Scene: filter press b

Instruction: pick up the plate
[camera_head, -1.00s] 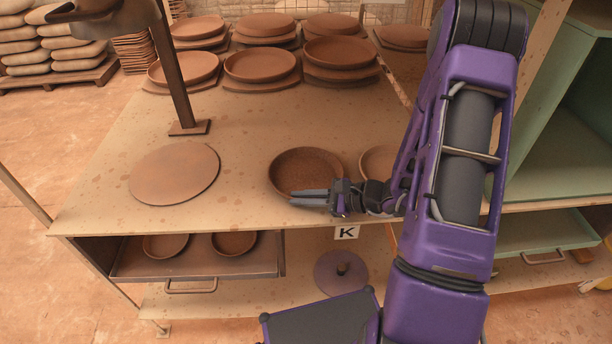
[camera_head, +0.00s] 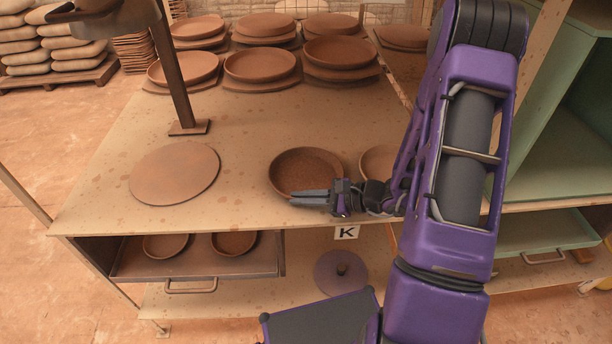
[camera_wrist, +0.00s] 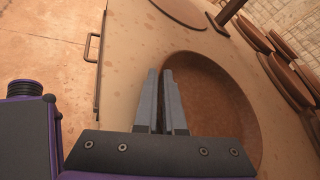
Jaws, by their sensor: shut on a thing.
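The plate (camera_head: 306,172) is a round brown clay dish with a raised rim. It lies on the table near the front edge, left of my arm. My gripper (camera_head: 294,197) is at the plate's near rim, its fingers level and pointing left. In the wrist view the plate (camera_wrist: 222,105) fills the right middle, and my gripper (camera_wrist: 159,72) has its two fingers close together over the rim on its left side. The jaws are shut on the plate's rim, which is mostly hidden between the fingers. I cannot tell any gap between the plate and the table.
A second dish (camera_head: 375,163) is partly hidden behind my arm. A flat round disc (camera_head: 174,174) lies to the left. A metal post (camera_head: 178,90) stands behind it. Stacked plates (camera_head: 260,64) line the back. Below is a tray (camera_head: 210,262) with two small dishes.

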